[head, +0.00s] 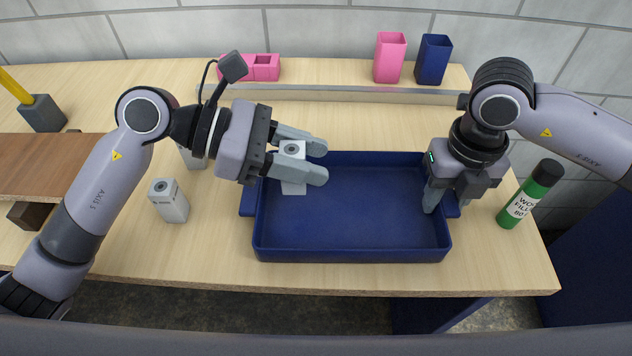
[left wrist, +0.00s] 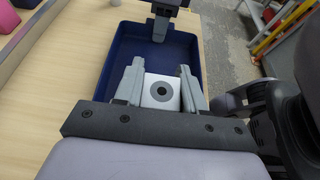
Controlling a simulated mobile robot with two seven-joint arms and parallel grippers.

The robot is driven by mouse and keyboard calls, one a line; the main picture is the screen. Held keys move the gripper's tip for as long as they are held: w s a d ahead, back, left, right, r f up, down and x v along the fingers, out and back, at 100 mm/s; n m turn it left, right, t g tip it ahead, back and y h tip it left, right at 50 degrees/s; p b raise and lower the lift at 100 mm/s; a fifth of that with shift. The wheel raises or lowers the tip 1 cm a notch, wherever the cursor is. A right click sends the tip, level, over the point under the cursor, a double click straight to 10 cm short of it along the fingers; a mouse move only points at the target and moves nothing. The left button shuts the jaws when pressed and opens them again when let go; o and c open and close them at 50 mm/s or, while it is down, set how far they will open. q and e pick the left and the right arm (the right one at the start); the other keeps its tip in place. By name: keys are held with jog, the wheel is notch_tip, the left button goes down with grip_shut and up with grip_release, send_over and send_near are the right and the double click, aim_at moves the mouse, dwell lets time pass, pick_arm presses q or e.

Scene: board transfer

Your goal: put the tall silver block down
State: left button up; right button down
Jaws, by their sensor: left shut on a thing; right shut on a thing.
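My left gripper (head: 318,160) is shut on a silver block (head: 293,186) with a dark ring on its top. The block is upright over the left end of the blue tray (head: 256,228); whether its base touches the floor of the tray I cannot tell. In the left wrist view the block (left wrist: 162,92) sits between both fingers. My right gripper (head: 437,200) points down at the tray's right side and is shut on its wall or handle; the fingers partly hide the contact.
A similar silver block (head: 169,201) stands left of the tray, another (head: 193,156) partly behind my left arm. A green bottle (head: 529,195) with a black cap stands right. Pink (head: 390,58) and blue (head: 433,60) containers and a pink box (head: 262,68) stand behind a ledge.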

pick_arm(q)
jog(key=shift+f, duration=2.85)
jog(key=shift+f, duration=0.25)
jog(key=shift+s+f, duration=0.1)
jog(key=shift+f, duration=0.25)
jog(key=o, duration=1.2)
jog(key=shift+s+f, duration=0.1)
jog(key=shift+f, duration=0.2)
pick_arm(e)
jog(key=shift+s, duration=0.1)
pick_arm(q)
jog(key=shift+r, duration=0.5)
jog(key=v, duration=1.2)
jog(key=shift+w+r, duration=0.2)
jog(key=shift+r, duration=0.15)
